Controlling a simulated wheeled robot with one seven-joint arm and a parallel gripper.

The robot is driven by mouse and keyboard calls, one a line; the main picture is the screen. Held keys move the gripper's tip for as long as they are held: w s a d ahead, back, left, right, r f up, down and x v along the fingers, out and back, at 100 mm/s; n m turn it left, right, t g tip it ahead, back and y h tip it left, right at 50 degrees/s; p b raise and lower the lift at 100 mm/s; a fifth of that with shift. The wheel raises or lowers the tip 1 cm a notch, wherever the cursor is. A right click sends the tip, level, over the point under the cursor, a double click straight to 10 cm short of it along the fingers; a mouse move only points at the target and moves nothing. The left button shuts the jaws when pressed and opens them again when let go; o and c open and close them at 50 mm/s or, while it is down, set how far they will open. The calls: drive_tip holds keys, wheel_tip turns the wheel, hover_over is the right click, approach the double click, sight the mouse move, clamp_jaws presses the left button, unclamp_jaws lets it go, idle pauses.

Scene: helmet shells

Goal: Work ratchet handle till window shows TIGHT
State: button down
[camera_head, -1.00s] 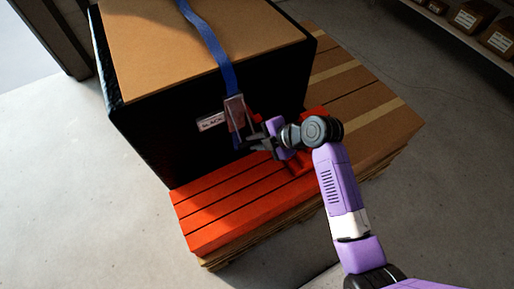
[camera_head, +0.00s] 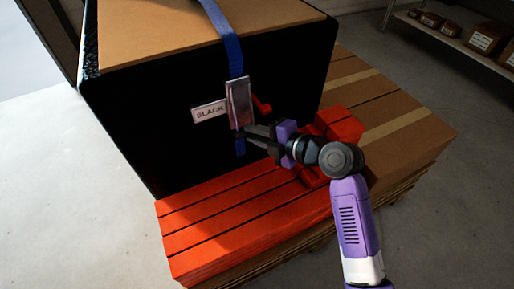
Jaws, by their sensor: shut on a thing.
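The ratchet (camera_head: 239,96) is a silver-grey metal piece on the front face of the black crate, with a blue strap (camera_head: 223,35) running up from it over the top. The window (camera_head: 209,111) is a white plate left of the ratchet and reads SLACK. My gripper (camera_head: 246,135) is at the ratchet's lower end, coming in from the right, shut on the ratchet handle. The fingertips and the exact grip are small and dark. A short blue strap end hangs below the ratchet.
Brown cartons (camera_head: 400,130) lie at right. A red part (camera_head: 262,106) sits just right of the ratchet. A shelf with boxes (camera_head: 486,38) is at upper right. The grey floor at left is clear.

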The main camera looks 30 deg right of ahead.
drive_tip(key=shift+w+f+n+t+b, duration=0.3)
drive_tip(key=shift+w+f+t+b, duration=0.55)
drive_tip(key=shift+b, duration=2.3)
drive_tip(key=shift+w+r+t+y+b, duration=0.2)
drive_tip(key=shift+w+t+y+b, duration=0.1)
drive_tip(key=shift+b, duration=0.6)
drive_tip(key=shift+w+r, duration=0.1)
drive_tip(key=shift+r, duration=0.05)
drive_tip(key=c, duration=1.3)
unclamp_jaws()
drive_tip(key=shift+v, duration=3.9)
